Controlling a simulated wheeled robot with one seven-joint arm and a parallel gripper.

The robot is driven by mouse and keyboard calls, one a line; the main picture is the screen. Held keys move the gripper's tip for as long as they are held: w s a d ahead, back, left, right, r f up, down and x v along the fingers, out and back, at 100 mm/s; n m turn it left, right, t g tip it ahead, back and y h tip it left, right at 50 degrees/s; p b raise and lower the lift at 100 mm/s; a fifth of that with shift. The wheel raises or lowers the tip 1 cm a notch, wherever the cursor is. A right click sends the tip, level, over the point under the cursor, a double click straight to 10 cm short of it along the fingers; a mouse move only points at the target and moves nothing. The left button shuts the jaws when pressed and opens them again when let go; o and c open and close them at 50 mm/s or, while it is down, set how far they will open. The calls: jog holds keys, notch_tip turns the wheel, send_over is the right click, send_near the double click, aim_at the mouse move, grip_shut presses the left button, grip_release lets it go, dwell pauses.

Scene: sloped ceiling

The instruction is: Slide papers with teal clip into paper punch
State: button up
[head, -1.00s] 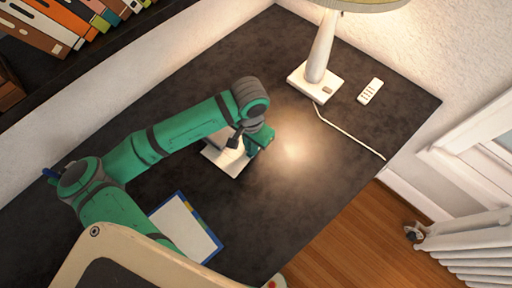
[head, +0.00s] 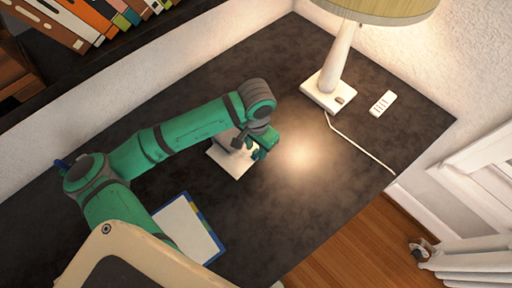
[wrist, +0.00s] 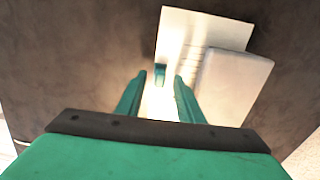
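White papers (wrist: 180,33) lie flat on the dark desk, with a small teal clip (wrist: 160,73) on them in the wrist view. In the head view the papers (head: 228,160) are partly hidden under my arm. A pale, box-like thing (wrist: 236,82), which looks like the paper punch, is beside or over the papers' right part in the wrist view; I cannot tell if any sheet is inside it. My gripper (wrist: 160,82) is open and empty, its two teal fingers apart. The clip shows between and just beyond the fingertips. My gripper also shows in the head view (head: 262,150).
A blue-edged clipboard or folder with a white sheet (head: 187,228) lies near the desk's front. A white lamp (head: 328,90), its cord (head: 360,147) and a white remote (head: 383,103) are at the far right.

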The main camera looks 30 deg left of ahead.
jog(key=shift+r, duration=0.1)
notch_tip(320, 180, up, 11)
jog(key=shift+f, duration=0.2)
dwell(0.4)
dwell(0.5)
